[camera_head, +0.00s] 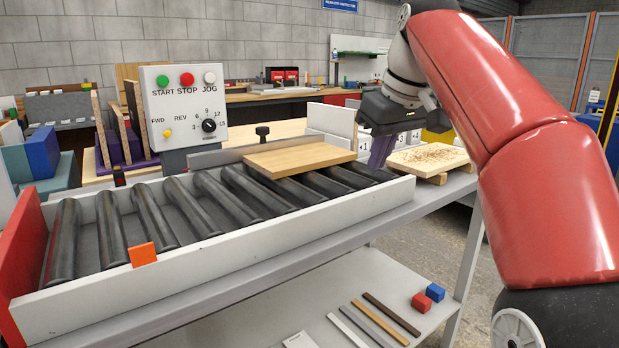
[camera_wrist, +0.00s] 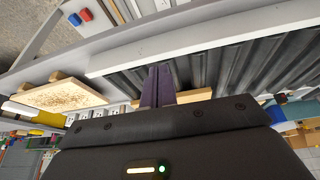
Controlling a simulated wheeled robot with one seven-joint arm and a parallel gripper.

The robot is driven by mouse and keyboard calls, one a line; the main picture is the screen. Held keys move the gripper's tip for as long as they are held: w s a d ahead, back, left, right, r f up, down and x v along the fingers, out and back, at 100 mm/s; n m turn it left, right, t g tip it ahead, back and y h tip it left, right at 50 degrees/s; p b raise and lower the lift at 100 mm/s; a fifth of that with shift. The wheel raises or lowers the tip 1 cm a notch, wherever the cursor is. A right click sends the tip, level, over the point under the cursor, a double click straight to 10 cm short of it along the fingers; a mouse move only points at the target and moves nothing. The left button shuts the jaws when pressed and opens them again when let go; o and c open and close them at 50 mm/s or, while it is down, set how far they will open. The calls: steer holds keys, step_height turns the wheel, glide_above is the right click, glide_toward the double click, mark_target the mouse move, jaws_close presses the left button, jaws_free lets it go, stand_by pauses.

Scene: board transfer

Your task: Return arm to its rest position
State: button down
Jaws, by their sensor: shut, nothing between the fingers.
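My gripper (camera_head: 381,150) is at the right end of the roller conveyor, in front of my red arm. Its purple fingers are shut with nothing between them, and they also show in the wrist view (camera_wrist: 157,85). A plain wooden board (camera_head: 300,158) lies flat on the rollers at the conveyor's right part, just left of my gripper. In the wrist view part of a board (camera_wrist: 195,95) shows behind the fingers. Whether the fingers touch it I cannot tell.
The conveyor (camera_head: 220,260) has white side rails, a red end plate (camera_head: 22,250) and an orange tab (camera_head: 142,254). A control box (camera_head: 184,105) stands behind it. A speckled board (camera_head: 428,158) rests on wooden blocks at right. Red and blue cubes (camera_head: 421,302) lie on the lower shelf.

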steer(key=s+d+f+m+h, duration=0.1)
steer(key=s+d+f+m, duration=0.1)
steer(key=s+f, duration=0.9)
steer(key=s+d+f+m+t+h, duration=0.1)
steer(key=s+f+m, duration=0.3)
steer(key=s+f, duration=0.8)
step_height(320, 180, down, 5)
steer(key=shift+d+f+t, duration=0.2)
steer(key=shift+d+t, duration=0.1)
steer(key=shift+d, duration=0.2)
steer(key=c, duration=2.1)
jaws_free()
steer(key=shift+c, duration=0.2)
